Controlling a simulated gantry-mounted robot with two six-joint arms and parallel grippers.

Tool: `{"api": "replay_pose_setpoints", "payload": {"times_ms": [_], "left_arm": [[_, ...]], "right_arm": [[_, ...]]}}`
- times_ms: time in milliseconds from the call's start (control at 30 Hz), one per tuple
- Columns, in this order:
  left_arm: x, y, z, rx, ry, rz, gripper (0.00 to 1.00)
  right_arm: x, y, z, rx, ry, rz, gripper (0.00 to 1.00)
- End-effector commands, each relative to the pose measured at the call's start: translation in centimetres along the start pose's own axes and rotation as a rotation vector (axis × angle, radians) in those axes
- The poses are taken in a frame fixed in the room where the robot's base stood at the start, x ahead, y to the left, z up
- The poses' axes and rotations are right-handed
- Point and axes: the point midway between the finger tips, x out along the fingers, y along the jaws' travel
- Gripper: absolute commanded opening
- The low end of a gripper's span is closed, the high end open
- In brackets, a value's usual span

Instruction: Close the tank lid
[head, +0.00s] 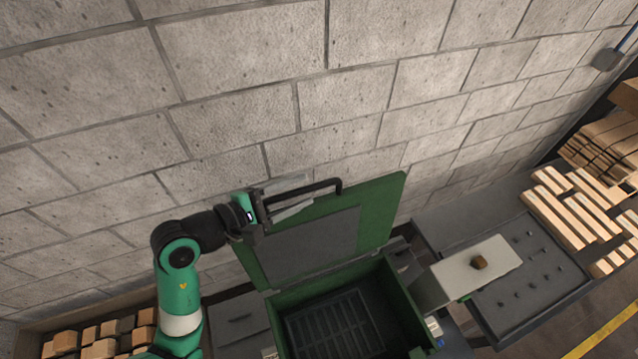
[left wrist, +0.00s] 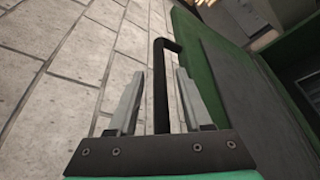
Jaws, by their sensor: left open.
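The tank (head: 405,308) is a green box with a dark grille inside, at the bottom middle of the head view. Its green lid (head: 385,205) stands raised, its grey inner panel facing the camera. A black bar handle (head: 325,186) runs along the lid's upper edge; the handle also shows in the left wrist view (left wrist: 160,85). My left gripper (head: 306,193) is open at the handle, with the bar between its two fingers (left wrist: 159,75) and gaps visible on both sides. My right gripper is not in view.
Timber stacks lie at right (head: 560,215) and lower left (head: 100,338). A block wall (head: 230,110) rises behind the lid.

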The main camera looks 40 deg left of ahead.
Motion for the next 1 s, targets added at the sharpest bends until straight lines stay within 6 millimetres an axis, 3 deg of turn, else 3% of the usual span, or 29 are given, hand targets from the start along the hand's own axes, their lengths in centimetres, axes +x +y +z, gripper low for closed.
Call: {"api": "replay_pose_setpoints", "payload": {"times_ms": [333,600,1000], "left_arm": [[0.16,0.0,-0.23,-0.001,0.004,0.003,0.48],[0.15,0.0,-0.22,-0.002,0.003,0.003,0.0],[0.15,0.0,-0.21,-0.002,0.003,0.003,0.0]], "right_arm": [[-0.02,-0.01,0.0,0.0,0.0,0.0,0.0],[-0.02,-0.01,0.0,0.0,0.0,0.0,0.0],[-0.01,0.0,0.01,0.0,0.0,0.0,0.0]]}}
